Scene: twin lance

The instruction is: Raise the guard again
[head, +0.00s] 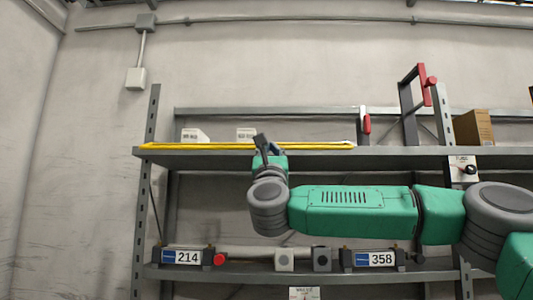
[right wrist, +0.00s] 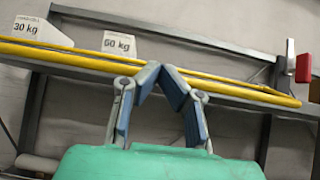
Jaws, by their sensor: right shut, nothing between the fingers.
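A yellow guard (head: 210,146) lies low and flat along the front of the upper shelf. In the right wrist view the guard (right wrist: 40,52) shows as two long parallel yellow bars that meet at the right end. My right gripper (head: 262,145) is at the shelf's front edge, over the middle of the guard. In the right wrist view my right gripper (right wrist: 160,70) has its fingertips together with nothing between them, in front of the bars. I cannot tell whether the tips touch the guard. My left gripper is not in view.
A red handle (head: 367,124) stands by the guard's right end. A grey upright frame with a red grip (head: 424,86) and a cardboard box (head: 474,127) stand further right. Weight-labelled boxes (right wrist: 118,44) sit behind the guard. Units marked 214 (head: 182,257) and 358 (head: 375,259) sit on the lower shelf.

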